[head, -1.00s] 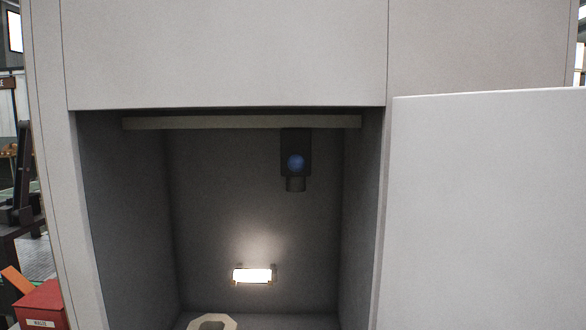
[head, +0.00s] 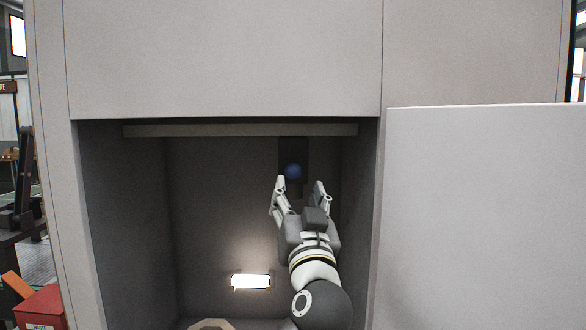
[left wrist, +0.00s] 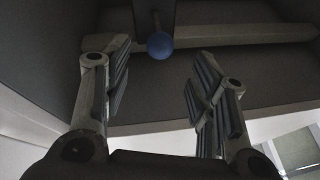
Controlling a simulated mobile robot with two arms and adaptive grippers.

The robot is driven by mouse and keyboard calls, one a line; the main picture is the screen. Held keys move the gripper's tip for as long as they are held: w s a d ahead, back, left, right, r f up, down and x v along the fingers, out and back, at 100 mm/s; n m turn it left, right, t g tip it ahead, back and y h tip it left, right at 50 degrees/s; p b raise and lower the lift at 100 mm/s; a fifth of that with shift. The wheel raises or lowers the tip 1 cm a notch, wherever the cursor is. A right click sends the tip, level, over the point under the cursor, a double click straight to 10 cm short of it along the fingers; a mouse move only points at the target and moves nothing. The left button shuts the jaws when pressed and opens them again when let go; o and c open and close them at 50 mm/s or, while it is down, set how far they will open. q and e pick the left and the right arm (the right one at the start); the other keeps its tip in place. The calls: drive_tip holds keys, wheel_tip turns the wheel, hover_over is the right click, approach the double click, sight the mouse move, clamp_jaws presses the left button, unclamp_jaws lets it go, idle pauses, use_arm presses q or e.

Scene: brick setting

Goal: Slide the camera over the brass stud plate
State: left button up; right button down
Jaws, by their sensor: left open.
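The camera (head: 292,148) looks like a dark block with a blue ball knob (head: 293,171) on its front. It hangs under a pale rail (head: 230,130) at the top of the open cabinet bay, right of centre. My left gripper (head: 300,184) is open and empty, just in front of and below the knob, and hides the camera's lower part. In the left wrist view the knob (left wrist: 160,45) shows between and beyond the open fingers, apart from both. I cannot make out a brass stud plate. My right gripper is not in view.
A lit lamp (head: 250,282) is on the bay's back wall. A pale angular piece (head: 211,324) lies at the bay floor, cut off by the frame. An open door panel (head: 490,210) stands at the right. A red box (head: 40,308) is outside, lower left.

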sight(294, 176)
use_arm(q)
drive_tip(key=p+x, duration=0.3)
drive_tip(key=x, duration=0.5)
drive_tip(key=shift+w+r, duration=0.15)
drive_tip(key=shift+w, duration=0.05)
drive_tip(key=shift+c, duration=1.2)
clamp_jaws()
